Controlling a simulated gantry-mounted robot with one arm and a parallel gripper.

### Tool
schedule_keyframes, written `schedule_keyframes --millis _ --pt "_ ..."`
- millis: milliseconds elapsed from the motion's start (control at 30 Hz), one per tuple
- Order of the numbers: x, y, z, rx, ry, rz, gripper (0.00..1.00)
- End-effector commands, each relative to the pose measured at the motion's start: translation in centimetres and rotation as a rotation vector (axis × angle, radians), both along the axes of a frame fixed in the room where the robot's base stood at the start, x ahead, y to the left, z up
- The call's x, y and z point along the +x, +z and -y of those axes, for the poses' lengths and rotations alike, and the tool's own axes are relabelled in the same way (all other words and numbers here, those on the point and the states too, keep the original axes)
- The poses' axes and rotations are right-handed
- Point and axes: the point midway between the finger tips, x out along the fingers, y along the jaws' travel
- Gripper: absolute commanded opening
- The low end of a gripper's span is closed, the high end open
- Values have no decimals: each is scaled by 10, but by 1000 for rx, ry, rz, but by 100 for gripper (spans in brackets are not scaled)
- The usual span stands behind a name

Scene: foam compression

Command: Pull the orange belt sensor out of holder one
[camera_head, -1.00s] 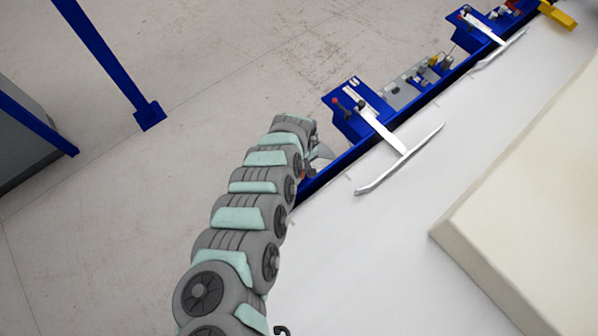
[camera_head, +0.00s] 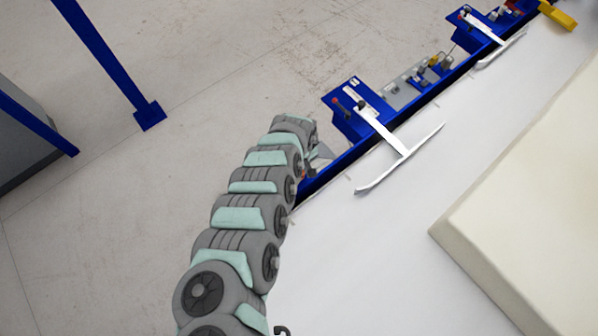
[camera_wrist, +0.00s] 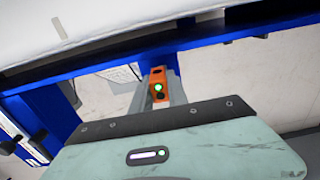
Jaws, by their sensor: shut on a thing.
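The orange belt sensor (camera_wrist: 157,84) shows in the wrist view as a small orange block with a green light and dark round spots. It sits close to the blue rail (camera_wrist: 205,42) beside the white belt. My gripper (camera_wrist: 159,98) is shut on it, with a grey finger on each side. I cannot clearly make out holder one or tell whether the sensor is still seated in it. In the head view my gripper (camera_head: 318,157) is at the blue frame edge, partly hidden by my arm, and the sensor is barely visible there.
White T-shaped guide arms (camera_head: 400,158) on blue brackets (camera_head: 352,122) reach over the white belt (camera_head: 340,240) to the right of my gripper. A large cream foam block (camera_head: 530,220) lies on the belt. A blue post (camera_head: 105,60) stands on the floor at left.

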Motion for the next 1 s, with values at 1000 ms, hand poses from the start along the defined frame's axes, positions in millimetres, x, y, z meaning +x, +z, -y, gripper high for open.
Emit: schedule_keyframes --millis 1000 --pt "0 19 0 0 0 0 0"
